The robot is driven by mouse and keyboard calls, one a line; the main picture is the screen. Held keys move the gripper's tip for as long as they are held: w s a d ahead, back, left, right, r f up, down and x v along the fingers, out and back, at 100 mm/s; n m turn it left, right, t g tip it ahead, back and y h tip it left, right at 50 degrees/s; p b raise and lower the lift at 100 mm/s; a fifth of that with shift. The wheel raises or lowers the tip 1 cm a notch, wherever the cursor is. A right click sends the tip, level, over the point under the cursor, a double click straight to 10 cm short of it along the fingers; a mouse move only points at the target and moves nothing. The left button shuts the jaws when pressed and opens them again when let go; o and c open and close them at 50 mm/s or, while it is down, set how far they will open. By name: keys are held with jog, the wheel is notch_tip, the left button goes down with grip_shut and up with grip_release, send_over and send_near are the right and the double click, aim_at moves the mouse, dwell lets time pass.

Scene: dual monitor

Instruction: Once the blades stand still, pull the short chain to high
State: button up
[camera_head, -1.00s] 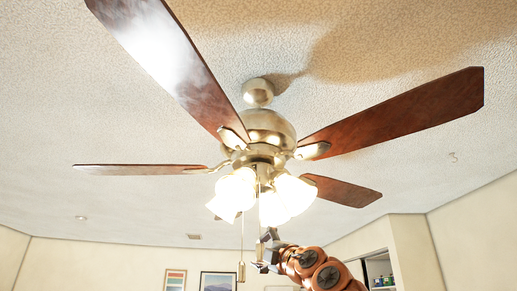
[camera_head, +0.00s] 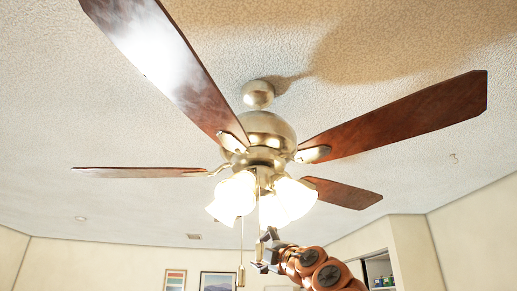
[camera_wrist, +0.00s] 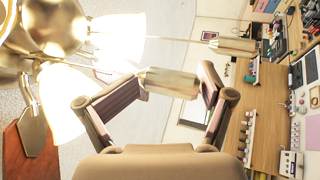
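The ceiling fan (camera_head: 268,130) has brown blades that look sharp, not blurred, and its lamps are lit. The short chain's metal pull (camera_head: 259,250) hangs below the lamps. In the wrist view this pull (camera_wrist: 170,82) is a large brass cylinder between my fingertips, with clear gaps to both. The long chain's pull (camera_head: 241,273) hangs lower and to the left; it also shows farther off in the wrist view (camera_wrist: 232,46). My gripper (camera_head: 266,252) is open, just right of the short pull in the head view. Lamp glare hides part of the chains.
Lit glass shades (camera_wrist: 115,40) are close to my gripper on the upper left of the wrist view. A wooden desk (camera_wrist: 262,120) with small items lies far below. Pictures (camera_head: 217,282) hang on the far wall. The air right of the lamps is clear.

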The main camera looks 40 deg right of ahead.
aim_at(262, 249)
jog(key=shift+a, duration=0.1)
jog(key=shift+c, duration=1.2)
jog(key=shift+s+f+b, duration=0.4)
jog(key=shift+s+b, duration=0.05)
jog(key=shift+b, duration=0.1)
jog(key=shift+b+v, duration=0.5)
jog(key=shift+v, duration=0.6)
jog(key=shift+b+v, duration=0.9)
jog(key=shift+v, duration=1.45)
jog(key=shift+r, duration=0.2)
